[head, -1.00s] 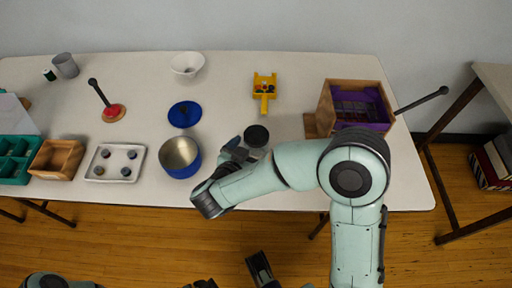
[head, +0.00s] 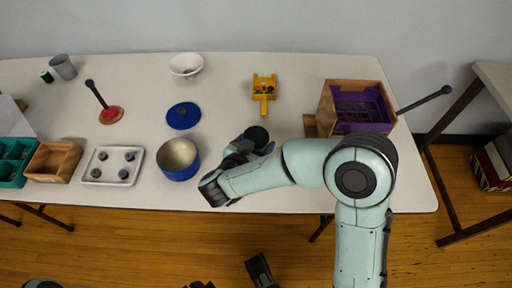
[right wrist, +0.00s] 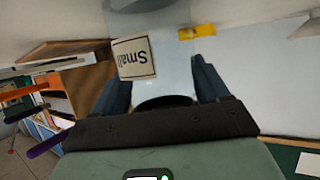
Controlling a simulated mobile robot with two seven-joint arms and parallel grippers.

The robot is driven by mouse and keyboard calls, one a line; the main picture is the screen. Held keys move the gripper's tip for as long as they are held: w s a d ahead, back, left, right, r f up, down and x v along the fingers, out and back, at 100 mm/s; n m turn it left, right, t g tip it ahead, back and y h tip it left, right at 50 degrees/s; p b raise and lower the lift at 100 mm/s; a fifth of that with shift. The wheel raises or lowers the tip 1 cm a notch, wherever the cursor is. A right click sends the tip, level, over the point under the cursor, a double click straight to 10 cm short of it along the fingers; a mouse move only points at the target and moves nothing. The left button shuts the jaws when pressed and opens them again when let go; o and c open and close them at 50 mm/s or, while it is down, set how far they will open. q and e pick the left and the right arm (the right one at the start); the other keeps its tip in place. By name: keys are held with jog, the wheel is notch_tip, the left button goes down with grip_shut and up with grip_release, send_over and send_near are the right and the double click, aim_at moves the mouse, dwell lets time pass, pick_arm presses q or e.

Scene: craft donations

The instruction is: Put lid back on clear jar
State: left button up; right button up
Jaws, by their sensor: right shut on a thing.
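My right gripper (head: 256,147) is at the front middle of the table. In the right wrist view its two blue-grey fingers stand on either side of a clear jar (right wrist: 172,65) with a white label (right wrist: 134,58) reading "Small", upside down in this picture. The gripper is shut on the jar. A round black lid or top (head: 257,135) shows above the fingers in the head view; a dark curved edge (right wrist: 165,102) also shows between them. I cannot tell how this black disc is seated. The see-through jar body hardly shows in the head view.
A blue pot (head: 179,174) and blue lid (head: 184,108) are left of the gripper. A wooden box with purple inside (head: 370,130) stands to the right. A white bowl (head: 187,65) is at the back.

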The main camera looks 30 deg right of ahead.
notch_tip(320, 180, up, 13)
jog(key=p, duration=0.4)
jog(key=shift+p, duration=0.35)
pick_arm(q)
jog(key=s+d+r+g+h+p, duration=0.1)
jog(key=s+d+r+g+p, duration=0.1)
jog(key=s+r, duration=0.5)
jog(key=shift+d, duration=0.35)
pick_arm(e)
notch_tip(320, 180, up, 7)
jog(key=shift+o, duration=0.5)
jog(key=c, duration=0.5)
jog(key=shift+c, duration=0.2)
